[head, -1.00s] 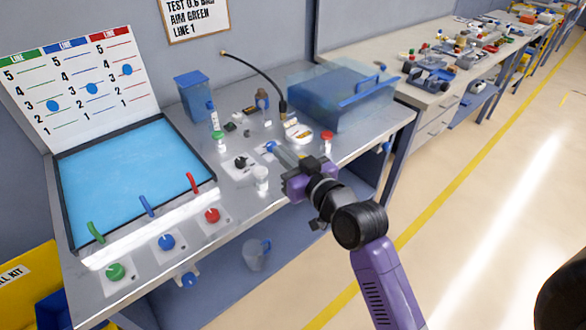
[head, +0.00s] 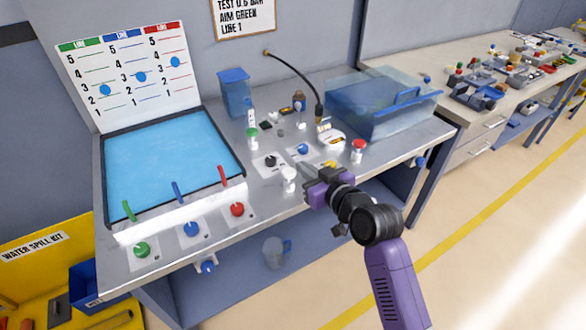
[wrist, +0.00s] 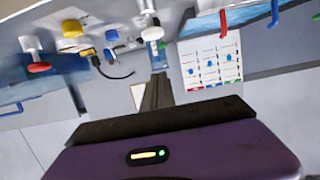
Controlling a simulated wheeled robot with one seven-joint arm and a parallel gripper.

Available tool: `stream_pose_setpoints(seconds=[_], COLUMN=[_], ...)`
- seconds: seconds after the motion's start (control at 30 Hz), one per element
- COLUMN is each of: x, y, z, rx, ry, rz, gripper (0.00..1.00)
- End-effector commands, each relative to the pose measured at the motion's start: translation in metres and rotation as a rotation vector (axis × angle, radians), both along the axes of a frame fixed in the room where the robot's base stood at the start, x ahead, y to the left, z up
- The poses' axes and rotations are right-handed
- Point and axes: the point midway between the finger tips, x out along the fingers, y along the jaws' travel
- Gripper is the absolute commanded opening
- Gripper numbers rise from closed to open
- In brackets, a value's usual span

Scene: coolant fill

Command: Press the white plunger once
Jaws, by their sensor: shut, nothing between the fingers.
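The white plunger (head: 289,176) is a small upright white cylinder near the bench's front edge, left of my gripper. My gripper (head: 301,168) is shut and empty, its grey fingers pointing up-left just beside the plunger's top in the picture. I see no clear contact, and the gap in depth cannot be told.
Black (head: 271,161), blue (head: 303,149) and yellow (head: 329,164) knobs lie close by. A blue pool tray (head: 170,160) with coloured levers and knobs is at left.

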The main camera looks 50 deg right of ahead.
Motion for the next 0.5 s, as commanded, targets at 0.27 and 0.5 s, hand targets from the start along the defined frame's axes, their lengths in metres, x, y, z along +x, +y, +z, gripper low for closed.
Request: stream_pose_setpoints(seconds=[0.27, 0.5], x=[0.051, 0.058], y=[-0.015, -0.017], z=[-0.011, -0.042], rx=[-0.001, 0.002], ry=[0.001, 0.003], rz=[0.000, -0.001], gripper=[0.00, 0.00])
